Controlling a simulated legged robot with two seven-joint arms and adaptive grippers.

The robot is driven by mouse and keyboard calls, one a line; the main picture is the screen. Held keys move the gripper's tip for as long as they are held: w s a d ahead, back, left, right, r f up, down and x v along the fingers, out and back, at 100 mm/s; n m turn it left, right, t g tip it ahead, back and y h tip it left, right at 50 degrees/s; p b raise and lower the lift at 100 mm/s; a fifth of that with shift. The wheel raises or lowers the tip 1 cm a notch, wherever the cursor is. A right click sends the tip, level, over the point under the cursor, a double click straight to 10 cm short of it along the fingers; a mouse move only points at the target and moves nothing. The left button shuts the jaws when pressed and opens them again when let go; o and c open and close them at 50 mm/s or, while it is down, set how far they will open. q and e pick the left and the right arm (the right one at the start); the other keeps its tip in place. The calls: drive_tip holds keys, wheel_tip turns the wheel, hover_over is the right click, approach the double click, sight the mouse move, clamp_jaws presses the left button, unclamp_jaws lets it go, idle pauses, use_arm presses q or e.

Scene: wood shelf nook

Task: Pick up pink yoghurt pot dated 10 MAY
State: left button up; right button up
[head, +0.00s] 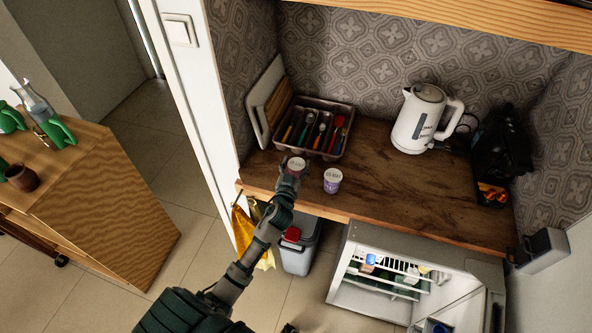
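A yoghurt pot with a pinkish top (296,163) is at the front left of the wooden counter, at the end of my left arm. Its lid print is too small to read. My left gripper (291,174) is right at this pot and covers its lower side. Whether the fingers are closed on it is not clear. A second pot, white and purple (332,181), stands upright just to the right, apart from the gripper. Its lid date is also unreadable. My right gripper cannot be made out.
A cutlery tray (341,153) stands behind the pots, beside leaning boards (266,100). A white kettle (420,119) and a black machine (500,150) stand further right. The counter's middle is clear. An open fridge (405,275) and a bin (299,250) are below.

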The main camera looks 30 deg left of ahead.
use_arm(q)
drive_tip(key=shift+d, duration=0.2)
drive_tip(key=c, duration=0.6)
drive_tip(key=shift+r, duration=0.1)
